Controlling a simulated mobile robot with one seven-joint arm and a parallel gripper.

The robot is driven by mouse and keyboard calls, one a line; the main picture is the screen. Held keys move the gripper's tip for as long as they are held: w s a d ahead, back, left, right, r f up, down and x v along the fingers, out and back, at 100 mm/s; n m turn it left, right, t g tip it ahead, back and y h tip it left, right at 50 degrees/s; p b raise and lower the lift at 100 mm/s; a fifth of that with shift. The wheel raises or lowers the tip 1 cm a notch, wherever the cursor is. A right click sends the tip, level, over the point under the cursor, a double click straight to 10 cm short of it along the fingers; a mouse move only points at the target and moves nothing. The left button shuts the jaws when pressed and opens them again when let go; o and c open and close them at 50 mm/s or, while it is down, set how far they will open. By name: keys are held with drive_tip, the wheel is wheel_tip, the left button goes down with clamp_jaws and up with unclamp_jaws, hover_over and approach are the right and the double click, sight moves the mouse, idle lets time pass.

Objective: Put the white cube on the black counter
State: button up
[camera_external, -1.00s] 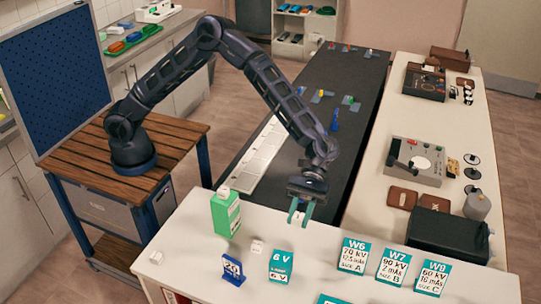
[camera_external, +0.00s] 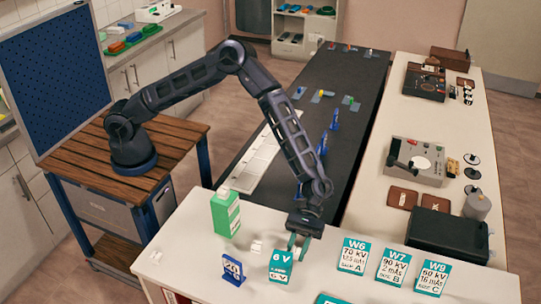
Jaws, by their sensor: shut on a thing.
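My gripper (camera_external: 298,246) is low over the front white table, just behind and to the right of the teal-and-white 6 V box (camera_external: 282,266). Its green fingers are shut on a small white cube (camera_external: 297,251), which is partly hidden by the fingers. I cannot tell whether this cube touches the tabletop. Another small white cube (camera_external: 256,247) lies left of the 6 V box, and one more (camera_external: 155,257) lies near the table's left edge. The black counter (camera_external: 344,82) is the long dark surface behind the gripper.
A green box (camera_external: 226,213) and a blue number stand (camera_external: 232,269) stand left of the gripper. Labelled W cards (camera_external: 353,255) stand to the right. Blue upright pieces (camera_external: 322,144) and small coloured items are on the black counter, beside a white tray strip (camera_external: 262,160).

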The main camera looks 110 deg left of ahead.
drive_tip(key=shift+f, duration=0.75)
drive_tip(key=shift+f, duration=0.2)
drive_tip(key=o, duration=0.9)
drive_tip(key=shift+o, duration=0.2)
drive_tip(key=shift+r, duration=0.1)
